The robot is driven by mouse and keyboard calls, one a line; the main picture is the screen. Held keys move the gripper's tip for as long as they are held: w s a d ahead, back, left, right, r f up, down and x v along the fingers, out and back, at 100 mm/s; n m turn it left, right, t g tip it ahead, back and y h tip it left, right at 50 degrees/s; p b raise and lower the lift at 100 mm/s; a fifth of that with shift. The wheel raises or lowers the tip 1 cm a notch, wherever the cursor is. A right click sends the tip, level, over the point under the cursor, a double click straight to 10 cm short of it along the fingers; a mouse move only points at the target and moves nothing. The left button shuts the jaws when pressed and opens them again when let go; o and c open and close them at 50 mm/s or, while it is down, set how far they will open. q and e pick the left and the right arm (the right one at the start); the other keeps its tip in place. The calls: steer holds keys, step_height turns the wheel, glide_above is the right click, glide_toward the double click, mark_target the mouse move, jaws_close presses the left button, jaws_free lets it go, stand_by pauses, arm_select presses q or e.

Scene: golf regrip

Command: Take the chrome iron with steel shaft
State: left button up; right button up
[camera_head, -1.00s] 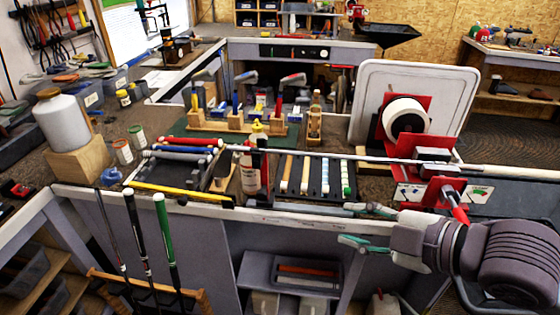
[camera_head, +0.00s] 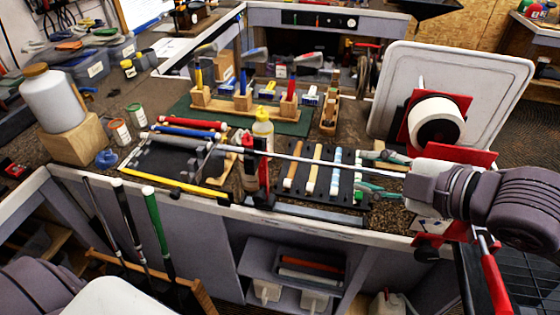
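A chrome iron with a steel shaft (camera_head: 300,159) lies across the bench, its head (camera_head: 207,163) at the left and its shaft running right past a red-and-black upright support. My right gripper (camera_head: 378,174) comes in from the right over the bench's right part. Its two green-tipped fingers are spread, one above and one below the shaft in the picture, and they do not look closed on it. The shaft's right end is hidden behind my gripper and wrist. My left gripper is out of view.
A wooden rack (camera_head: 203,298) at the front left holds clubs with grips up. A red vise and a white roll (camera_head: 436,122) stand near my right wrist, before a pale board (camera_head: 462,80). A grip tray (camera_head: 326,181) and a yellow-capped bottle (camera_head: 263,130) sit near the shaft.

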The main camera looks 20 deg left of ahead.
mark_target(333, 165)
steer(key=x, duration=0.4)
steer(key=shift+a+p, duration=0.15)
steer(key=shift+p, duration=0.15)
steer(key=shift+w+a+f, duration=0.1)
steer(key=shift+p+x, duration=0.7)
steer(key=shift+x, duration=0.15)
steer(key=p+x, duration=0.1)
steer(key=x, duration=0.2)
steer(key=shift+f, duration=0.2)
steer(key=shift+a+f, duration=0.1)
steer(key=shift+a, duration=0.05)
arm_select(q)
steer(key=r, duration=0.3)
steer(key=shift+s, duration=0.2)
arm_select(e)
jaws_close()
